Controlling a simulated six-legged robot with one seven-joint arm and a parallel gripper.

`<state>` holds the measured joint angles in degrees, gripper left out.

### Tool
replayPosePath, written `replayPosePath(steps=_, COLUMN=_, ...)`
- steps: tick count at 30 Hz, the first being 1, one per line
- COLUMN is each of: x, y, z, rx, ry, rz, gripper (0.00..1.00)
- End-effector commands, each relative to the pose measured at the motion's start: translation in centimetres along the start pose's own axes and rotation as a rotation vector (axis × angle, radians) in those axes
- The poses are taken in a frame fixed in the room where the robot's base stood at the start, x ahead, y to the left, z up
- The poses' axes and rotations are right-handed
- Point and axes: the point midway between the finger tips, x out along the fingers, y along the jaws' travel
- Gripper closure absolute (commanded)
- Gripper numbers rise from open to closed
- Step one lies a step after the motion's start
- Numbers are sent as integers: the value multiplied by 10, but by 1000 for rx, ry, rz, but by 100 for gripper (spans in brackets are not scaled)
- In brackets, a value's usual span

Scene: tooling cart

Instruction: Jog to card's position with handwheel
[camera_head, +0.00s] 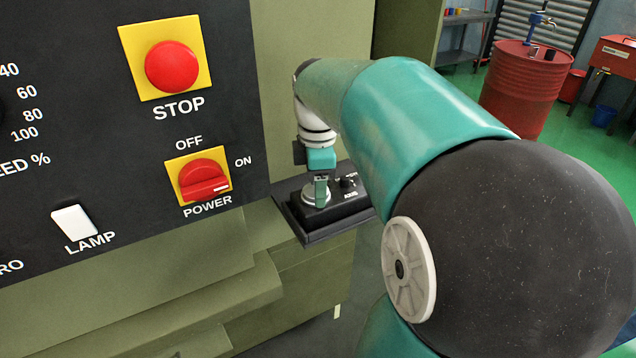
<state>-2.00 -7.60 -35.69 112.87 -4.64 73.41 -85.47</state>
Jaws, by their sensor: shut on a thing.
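A small black handwheel box (342,215) sits on a dark ledge at the right side of the machine. A pale round handwheel (309,198) is on its top left part. My gripper (321,193) points down over the handwheel and is shut on part of it, small in this view. My fingers cover some of the wheel, so its marks cannot be read. A small black knob (348,182) with white lettering around it stands right of the wheel; the lettering is too small to read. No card can be made out.
The machine's black panel carries a red STOP button (172,67), a red POWER switch (203,181) and a white LAMP switch (74,222). My teal arm fills the right side and hides part of the box's surroundings. A red drum (521,92) stands far back on the green floor.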

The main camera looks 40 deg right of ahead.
Motion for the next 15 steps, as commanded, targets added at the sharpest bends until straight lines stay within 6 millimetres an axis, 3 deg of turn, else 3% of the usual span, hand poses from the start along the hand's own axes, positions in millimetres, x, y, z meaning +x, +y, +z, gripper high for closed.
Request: replayPosePath(steps=15, x=0, y=-1, z=0, rx=445, ry=0, rz=2, gripper=73)
